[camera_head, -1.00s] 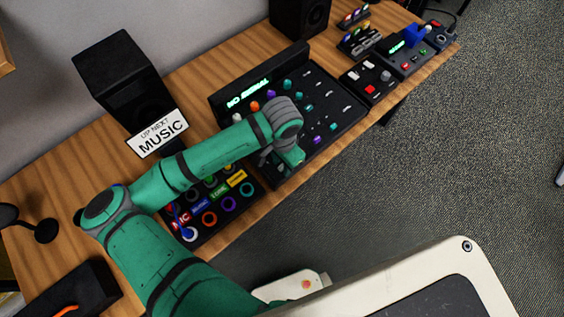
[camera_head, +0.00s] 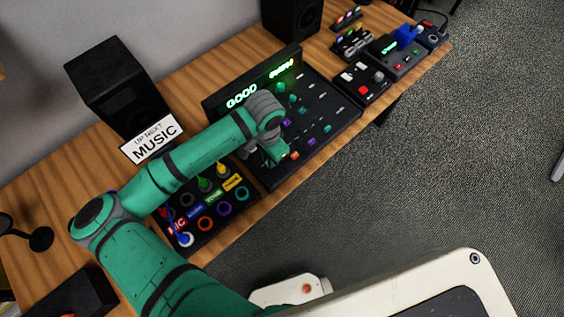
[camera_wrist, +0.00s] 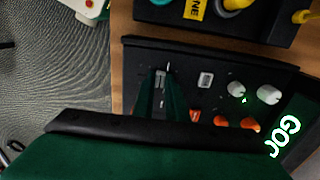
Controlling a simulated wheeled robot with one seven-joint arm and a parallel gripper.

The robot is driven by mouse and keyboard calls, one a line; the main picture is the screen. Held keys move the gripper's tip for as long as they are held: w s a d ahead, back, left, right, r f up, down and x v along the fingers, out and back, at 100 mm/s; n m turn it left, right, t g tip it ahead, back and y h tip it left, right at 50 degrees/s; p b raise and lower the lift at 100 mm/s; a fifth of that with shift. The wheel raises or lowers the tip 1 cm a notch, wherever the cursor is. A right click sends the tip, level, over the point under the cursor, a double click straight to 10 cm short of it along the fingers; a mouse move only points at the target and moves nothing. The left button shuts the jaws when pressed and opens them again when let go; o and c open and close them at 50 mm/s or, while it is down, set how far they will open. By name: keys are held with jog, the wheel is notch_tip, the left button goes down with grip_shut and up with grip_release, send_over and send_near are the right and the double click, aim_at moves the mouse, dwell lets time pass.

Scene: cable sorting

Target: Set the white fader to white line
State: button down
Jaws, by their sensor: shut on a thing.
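The black mixer (camera_head: 330,130) lies on the wooden desk with knobs at the back and faders toward its front edge. My gripper (camera_head: 274,158) is down at its left front part and hides the white fader in the head view. In the wrist view my gripper (camera_wrist: 160,100) has its two green fingers close around a pale fader cap (camera_wrist: 160,82), with little gap left. A short white line (camera_wrist: 168,66) shows just beyond the fingertips. The mixer's display (camera_head: 242,96) is lit green and reads "GOOD" with further blurred text.
An orange fader (camera_head: 294,155) sits just right of my gripper. White knobs (camera_wrist: 237,89) and orange knobs (camera_wrist: 250,124) stand near in the wrist view. A cable panel (camera_head: 210,205) lies left of the mixer; a button box (camera_head: 364,82) lies right.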

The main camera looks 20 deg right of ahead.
jog(key=shift+w+a, duration=0.2)
jog(key=shift+w, duration=0.2)
jog(key=c, duration=1.8)
grip_release()
jog(key=shift+o, duration=0.2)
jog(key=shift+r, duration=0.15)
notch_tip(320, 180, up, 11)
jog(key=shift+f, duration=0.2)
jog(key=shift+a+f, duration=0.1)
jog(key=shift+a, duration=0.05)
